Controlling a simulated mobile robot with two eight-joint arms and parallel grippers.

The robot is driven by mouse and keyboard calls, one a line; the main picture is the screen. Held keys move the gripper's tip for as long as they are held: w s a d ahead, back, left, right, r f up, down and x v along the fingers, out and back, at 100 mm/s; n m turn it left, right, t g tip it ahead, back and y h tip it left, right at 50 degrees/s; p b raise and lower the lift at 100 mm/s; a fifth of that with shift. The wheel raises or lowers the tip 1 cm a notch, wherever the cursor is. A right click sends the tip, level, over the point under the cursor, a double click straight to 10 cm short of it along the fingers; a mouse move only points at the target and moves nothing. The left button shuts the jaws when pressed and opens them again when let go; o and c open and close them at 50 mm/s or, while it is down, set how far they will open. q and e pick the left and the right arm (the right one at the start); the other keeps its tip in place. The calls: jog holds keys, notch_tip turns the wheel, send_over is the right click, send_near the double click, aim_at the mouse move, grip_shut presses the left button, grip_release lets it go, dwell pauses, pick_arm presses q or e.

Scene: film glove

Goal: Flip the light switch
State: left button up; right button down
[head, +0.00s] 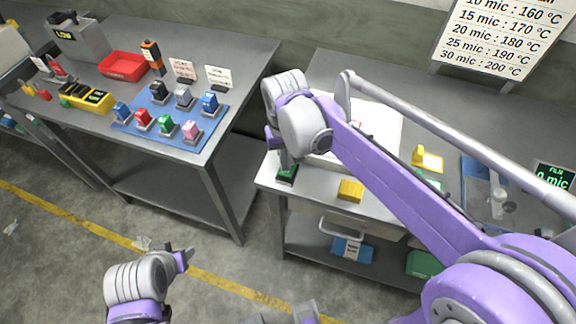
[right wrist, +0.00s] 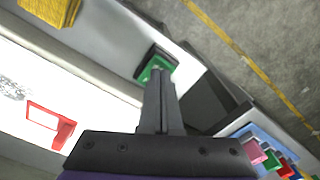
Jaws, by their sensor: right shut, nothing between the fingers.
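A small green switch in a black housing (head: 287,178) sits at the left front corner of the right-hand bench. It also shows in the right wrist view, where its green face (right wrist: 154,68) is just beyond my fingertips. My right gripper (head: 284,160) points down at it, fingers shut and empty. In the right wrist view the closed fingertips (right wrist: 158,78) overlap the green face's near edge; I cannot tell whether they touch it. The fingers hide part of the switch. My left gripper (head: 184,257) hangs low over the floor, away from both benches; its jaw opening is unclear.
A yellow block (head: 351,191) lies right of the switch on the bench. A white panel with a red-outlined square (right wrist: 48,122) is close to my right gripper. The left bench (head: 235,75) carries a blue mat (head: 150,133) with several coloured switches. Open floor lies in front.

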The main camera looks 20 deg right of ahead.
pick_arm(q)
jog(key=shift+s+f+b, duration=0.15)
jog(key=shift+f+b, duration=0.25)
jog(key=shift+f, duration=0.15)
pick_arm(e)
jog(key=shift+f, duration=0.75)
pick_arm(q)
jog(key=shift+r, duration=0.1)
pick_arm(e)
jog(key=shift+r, duration=0.1)
jog(key=shift+r+p, duration=2.05)
jog(key=shift+r, duration=1.45)
pick_arm(q)
jog(key=r, duration=0.1)
jog(key=w+r, duration=0.1)
jog(key=r, duration=0.1)
jog(key=w+r, duration=0.1)
jog(key=r, duration=0.1)
jog(key=shift+r, duration=0.15)
pick_arm(e)
jog(key=shift+f, duration=0.1)
